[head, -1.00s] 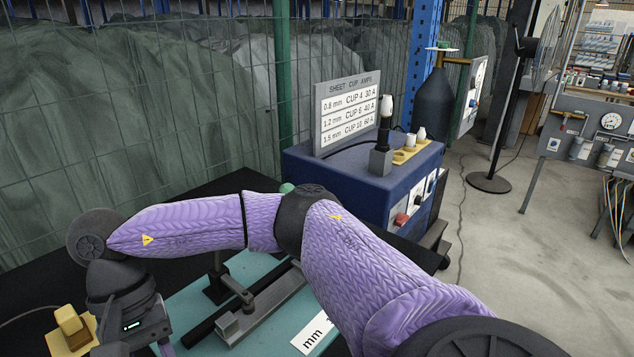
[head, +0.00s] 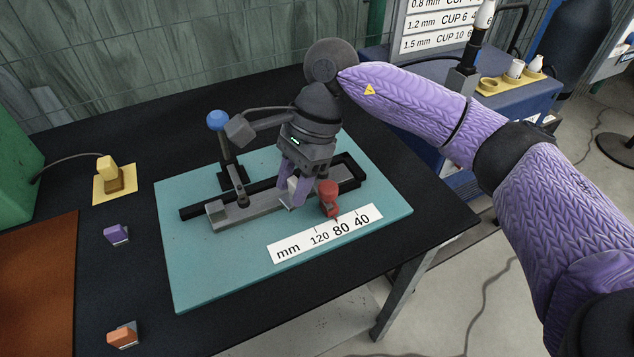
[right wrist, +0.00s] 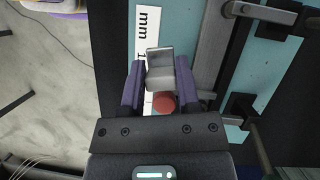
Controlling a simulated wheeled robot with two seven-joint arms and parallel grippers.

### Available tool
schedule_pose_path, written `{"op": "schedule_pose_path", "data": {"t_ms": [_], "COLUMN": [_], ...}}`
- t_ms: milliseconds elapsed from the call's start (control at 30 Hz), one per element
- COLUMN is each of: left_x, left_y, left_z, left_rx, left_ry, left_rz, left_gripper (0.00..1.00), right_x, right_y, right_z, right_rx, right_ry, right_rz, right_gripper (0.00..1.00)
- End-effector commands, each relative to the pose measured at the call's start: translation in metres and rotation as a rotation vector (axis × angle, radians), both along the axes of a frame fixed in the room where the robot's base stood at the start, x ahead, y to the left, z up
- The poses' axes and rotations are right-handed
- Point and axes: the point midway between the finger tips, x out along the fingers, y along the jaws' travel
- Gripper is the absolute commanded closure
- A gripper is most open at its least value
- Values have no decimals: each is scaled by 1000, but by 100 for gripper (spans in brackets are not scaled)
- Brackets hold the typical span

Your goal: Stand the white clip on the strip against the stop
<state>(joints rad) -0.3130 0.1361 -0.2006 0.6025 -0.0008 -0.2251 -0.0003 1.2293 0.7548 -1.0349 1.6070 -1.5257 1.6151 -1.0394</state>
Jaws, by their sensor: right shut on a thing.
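My right gripper (head: 292,186) is over the fixture with its purple fingers shut on the white clip. The clip shows between the fingers in the right wrist view (right wrist: 160,68) as a pale, step-shaped piece; in the head view the fingers partly cover it. The grey metal strip (head: 240,211) lies along a black rail on the teal board, and the clip is at or just above its right part. I cannot tell whether they touch. A red round-topped piece (head: 328,194), possibly the stop, stands just right of the fingers. My left gripper is not in view.
A clamp lever with a blue ball (head: 217,120) rises behind the strip. A white mm scale (head: 325,233) lies in front. A purple clip (head: 117,233), an orange clip (head: 122,335) and a yellow block (head: 107,168) are at left. The teal board's front left is clear.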

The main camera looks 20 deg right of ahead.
Motion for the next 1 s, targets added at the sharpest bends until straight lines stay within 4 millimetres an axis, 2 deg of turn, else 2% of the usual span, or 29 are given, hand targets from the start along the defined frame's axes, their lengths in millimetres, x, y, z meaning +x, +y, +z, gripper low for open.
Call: {"op": "schedule_pose_path", "data": {"t_ms": [267,500,600,667,733,900,1000], "left_x": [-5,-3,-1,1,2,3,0], "left_y": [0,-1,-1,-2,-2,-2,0], "left_z": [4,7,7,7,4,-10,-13], "left_rx": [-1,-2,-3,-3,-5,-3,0], "left_ry": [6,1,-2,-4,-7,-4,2], "left_rz": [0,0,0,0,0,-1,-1], "left_gripper": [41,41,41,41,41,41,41], "right_x": [27,57,65,68,70,70,71], "right_y": [0,-3,-5,-6,-7,-8,-8], "right_z": [11,29,37,39,33,-11,-25], "right_rx": [4,4,4,3,-2,-4,-2], "right_ry": [-3,-2,-2,-1,2,5,3], "right_rz": [-625,-1364,-1602,-1698,-1766,-1793,-1791], "right_gripper": [100,100,100,100,100,100,100]}}
